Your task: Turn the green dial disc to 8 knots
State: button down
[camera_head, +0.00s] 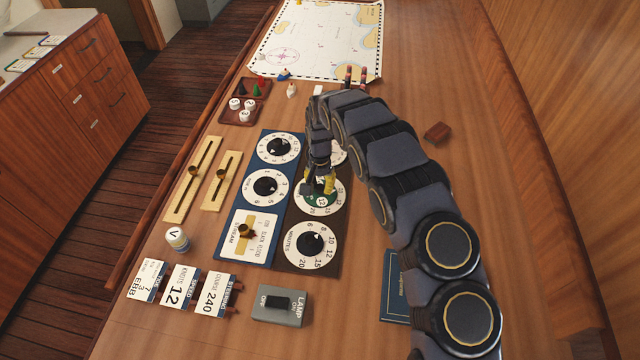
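The green dial disc (322,202) sits in the middle of a white round scale on the dark brown panel (288,238). My gripper (319,188) points down right over it, with its fingers at the disc's centre. The gripper covers the upper part of the disc and some of its scale. I cannot tell whether the fingers touch the disc, how far apart they are, or what the disc's pointer reads.
On the same panel, a black-knobbed minutes dial (311,244) lies nearer; another dial behind is mostly hidden by my arm. A lamp switch (280,305) stands in front. Brass sliders (192,180) lie left.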

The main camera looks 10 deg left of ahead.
jog(key=shift+n, duration=0.4)
jog(key=n, duration=0.3)
jog(key=shift+f+n, duration=0.1)
jog(key=shift+n, duration=1.9)
jog(key=c, duration=0.8)
grip_release()
jog(key=shift+r, duration=0.2)
